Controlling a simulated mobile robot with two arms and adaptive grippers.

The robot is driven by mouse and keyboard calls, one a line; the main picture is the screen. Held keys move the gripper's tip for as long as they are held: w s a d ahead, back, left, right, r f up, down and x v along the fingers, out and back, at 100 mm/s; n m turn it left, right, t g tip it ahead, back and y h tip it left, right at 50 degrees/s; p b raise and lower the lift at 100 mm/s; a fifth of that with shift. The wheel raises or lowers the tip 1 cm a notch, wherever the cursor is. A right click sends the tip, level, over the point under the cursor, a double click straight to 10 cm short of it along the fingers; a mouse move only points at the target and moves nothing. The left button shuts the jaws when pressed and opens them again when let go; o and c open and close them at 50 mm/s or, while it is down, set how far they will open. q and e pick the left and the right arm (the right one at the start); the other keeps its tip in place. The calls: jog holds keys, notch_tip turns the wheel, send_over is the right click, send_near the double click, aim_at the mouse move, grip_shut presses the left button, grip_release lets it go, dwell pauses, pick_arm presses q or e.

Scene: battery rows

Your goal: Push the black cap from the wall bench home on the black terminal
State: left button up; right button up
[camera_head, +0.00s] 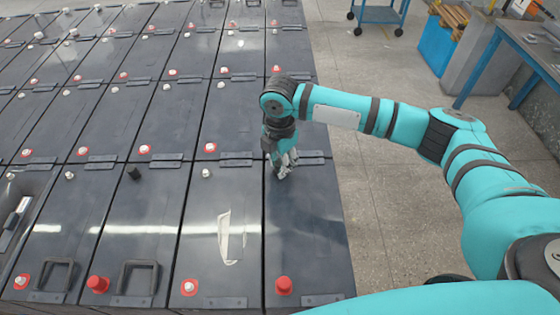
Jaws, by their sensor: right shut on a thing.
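My right gripper (282,172) points down over the far end of the front-row battery (308,215) at the right edge of the block. Its fingers are shut on a small dark thing, likely the black cap; the fingers hide nearly all of it. The terminal under the fingers is hidden too, so I cannot tell whether the cap touches it or is seated. That battery's other terminal carries a red cap (283,285) at the near end. The wall bench (525,45) stands at the upper right. My left gripper is out of view.
Rows of dark batteries fill the left. Another black cap (134,173) and a red cap (98,284) sit on one front-row battery. Bare terminals (206,173) show nearby. A blue cart (380,14) stands behind. Concrete floor (375,190) lies clear right of the block.

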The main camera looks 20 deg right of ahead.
jog(key=shift+f, duration=0.45)
dwell(0.6)
jog(key=o, duration=1.3)
jog(key=shift+o, duration=0.2)
jog(key=shift+r, duration=0.1)
jog(key=shift+r+p, duration=3.45)
jog(key=shift+p, duration=0.4)
